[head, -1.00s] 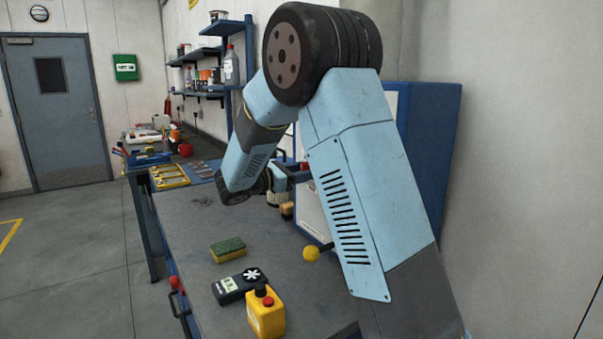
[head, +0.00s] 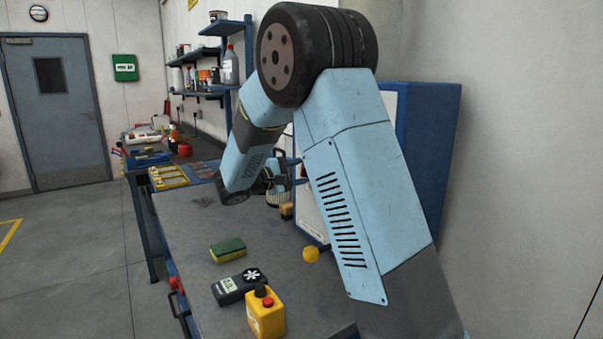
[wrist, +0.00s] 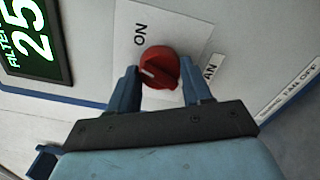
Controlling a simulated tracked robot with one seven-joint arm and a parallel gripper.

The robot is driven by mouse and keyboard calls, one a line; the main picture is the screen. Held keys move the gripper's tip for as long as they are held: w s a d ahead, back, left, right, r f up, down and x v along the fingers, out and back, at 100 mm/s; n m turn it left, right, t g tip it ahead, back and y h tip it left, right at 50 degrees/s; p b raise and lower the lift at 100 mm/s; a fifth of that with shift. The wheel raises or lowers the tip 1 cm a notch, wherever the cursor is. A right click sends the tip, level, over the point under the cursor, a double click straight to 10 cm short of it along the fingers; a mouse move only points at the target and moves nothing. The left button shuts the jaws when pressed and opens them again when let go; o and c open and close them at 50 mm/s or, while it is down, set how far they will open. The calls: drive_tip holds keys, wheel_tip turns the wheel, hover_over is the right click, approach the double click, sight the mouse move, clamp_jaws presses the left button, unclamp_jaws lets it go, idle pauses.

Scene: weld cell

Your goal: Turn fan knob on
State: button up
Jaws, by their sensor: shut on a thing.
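The red fan knob (wrist: 161,63) is on the white front panel of a blue-and-white cabinet, in the middle of the wrist view. My gripper (wrist: 159,76) is shut on the knob, one blue finger on each side. In the head view my gripper (head: 296,172) is at the cabinet front, partly behind my arm. The knob cannot be made out there.
The cabinet (head: 428,150) stands at the bench's right. A green display (wrist: 35,35) and a "FAN OFF" label (wrist: 290,90) flank the knob.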

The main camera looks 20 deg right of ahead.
drive_tip(key=m, duration=0.4)
drive_tip(key=shift+m, duration=0.4)
drive_tip(key=shift+f, duration=0.1)
idle(0.3)
drive_tip(key=o, duration=1)
drive_tip(key=shift+o, duration=0.2)
drive_tip(key=v, duration=1.4)
